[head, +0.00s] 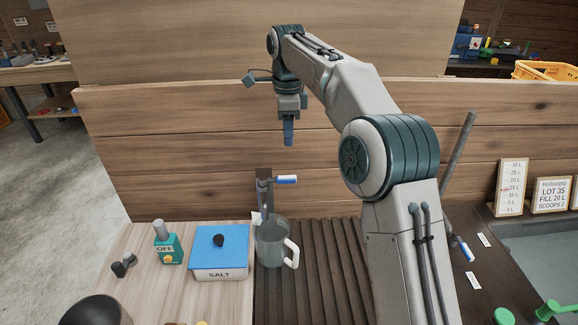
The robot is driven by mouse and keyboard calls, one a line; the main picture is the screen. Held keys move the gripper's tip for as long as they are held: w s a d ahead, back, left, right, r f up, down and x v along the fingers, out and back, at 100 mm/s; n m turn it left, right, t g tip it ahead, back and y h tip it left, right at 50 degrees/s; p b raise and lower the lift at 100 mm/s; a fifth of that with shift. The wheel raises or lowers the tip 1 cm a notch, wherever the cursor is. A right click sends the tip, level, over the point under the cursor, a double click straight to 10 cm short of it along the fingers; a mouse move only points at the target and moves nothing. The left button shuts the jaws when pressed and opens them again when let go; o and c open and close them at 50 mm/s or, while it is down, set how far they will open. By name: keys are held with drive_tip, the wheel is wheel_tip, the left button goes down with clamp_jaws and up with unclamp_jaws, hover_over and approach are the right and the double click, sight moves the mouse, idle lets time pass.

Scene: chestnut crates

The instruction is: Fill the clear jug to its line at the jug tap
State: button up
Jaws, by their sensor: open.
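The clear jug (270,248) stands upright on the dark ribbed drainer, its white handle to the right. The jug tap (264,196), with a blue-and-white lever (286,179) pointing right, rises at the jug's back edge. The jug appears to be beneath the tap; its fill line and any water inside are too small to make out. My gripper (289,138) hangs pointing down in front of the plank wall, above the tap in the picture. It is open and empty, apart from the jug and the lever.
A blue-lidded salt box (219,255) stands close left of the jug, with a teal bottle marked OFF (168,248) beyond it. The ribbed drainer (312,285) is bare right of the jug. Signs (512,187) and a slanted grey pipe (458,150) stand at right.

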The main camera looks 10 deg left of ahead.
sight(288, 177)
wheel_tip(288, 177, down, 14)
drive_tip(key=shift+r+p, duration=0.15)
drive_tip(key=shift+p, duration=0.45)
drive_tip(key=shift+c, duration=0.3)
clamp_jaws()
